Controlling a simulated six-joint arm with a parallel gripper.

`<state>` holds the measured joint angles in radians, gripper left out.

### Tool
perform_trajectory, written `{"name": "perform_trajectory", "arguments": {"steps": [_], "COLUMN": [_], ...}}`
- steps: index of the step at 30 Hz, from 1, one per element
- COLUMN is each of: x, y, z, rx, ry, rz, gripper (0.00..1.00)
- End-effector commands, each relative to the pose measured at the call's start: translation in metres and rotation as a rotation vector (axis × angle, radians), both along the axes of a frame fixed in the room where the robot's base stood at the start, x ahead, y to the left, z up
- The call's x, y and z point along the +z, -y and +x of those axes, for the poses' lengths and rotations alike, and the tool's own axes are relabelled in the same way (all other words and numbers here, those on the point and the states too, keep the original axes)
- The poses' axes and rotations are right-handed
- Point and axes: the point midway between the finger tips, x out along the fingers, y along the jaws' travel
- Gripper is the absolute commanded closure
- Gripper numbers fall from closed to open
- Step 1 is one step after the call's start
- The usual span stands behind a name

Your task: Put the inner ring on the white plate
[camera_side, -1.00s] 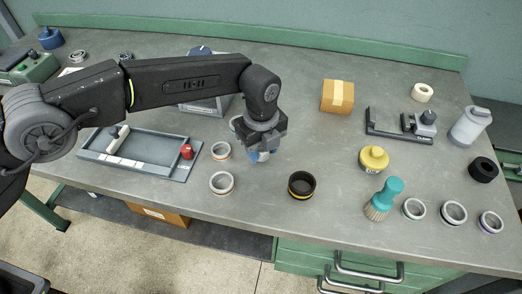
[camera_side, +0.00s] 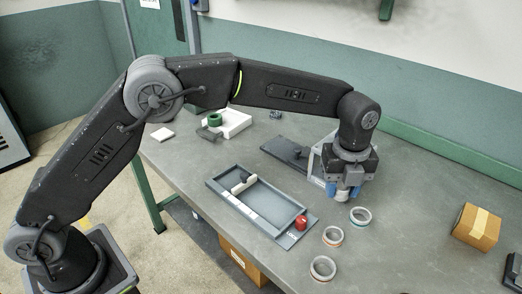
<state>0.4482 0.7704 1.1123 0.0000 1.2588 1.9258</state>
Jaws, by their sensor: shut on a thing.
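My gripper (camera_side: 342,190) points down above the grey bench, with blue fingertips close together around a small pale grey thing (camera_side: 342,195). It is mostly hidden by the fingers, so I cannot tell whether it is the inner ring. My gripper is just behind and left of the nearest loose ring (camera_side: 360,216). Two more rings, (camera_side: 333,236) and (camera_side: 322,268), lie in front of it. A small flat white square (camera_side: 162,133) lies at the bench's far left and may be the white plate.
A grey tray (camera_side: 218,188) with a red knob (camera_side: 301,223) stands left of the rings. A white block (camera_side: 236,121) stands beside a green round part (camera_side: 215,119). A machine with a dark base (camera_side: 285,150) is partly behind my gripper. A cardboard box (camera_side: 477,226) stands right.

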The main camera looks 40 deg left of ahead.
Motion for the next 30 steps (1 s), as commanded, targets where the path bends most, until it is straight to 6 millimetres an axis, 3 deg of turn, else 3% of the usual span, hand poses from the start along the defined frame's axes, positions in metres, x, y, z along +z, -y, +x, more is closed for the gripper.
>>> {"name": "perform_trajectory", "arguments": {"steps": [5,16,26,30], "x": [0.006,0.069,0.066,0.066], "y": [0.000,0.000,-0.074,-0.127], "z": [0.000,0.001,0.031,0.045], "rx": [0.000,0.002,0.155,0.263], "ry": [0.002,0.005,0.000,0.001], "rz": [-0.001,-0.002,0.000,0.000], "gripper": [0.87,0.87,0.87,0.87]}}
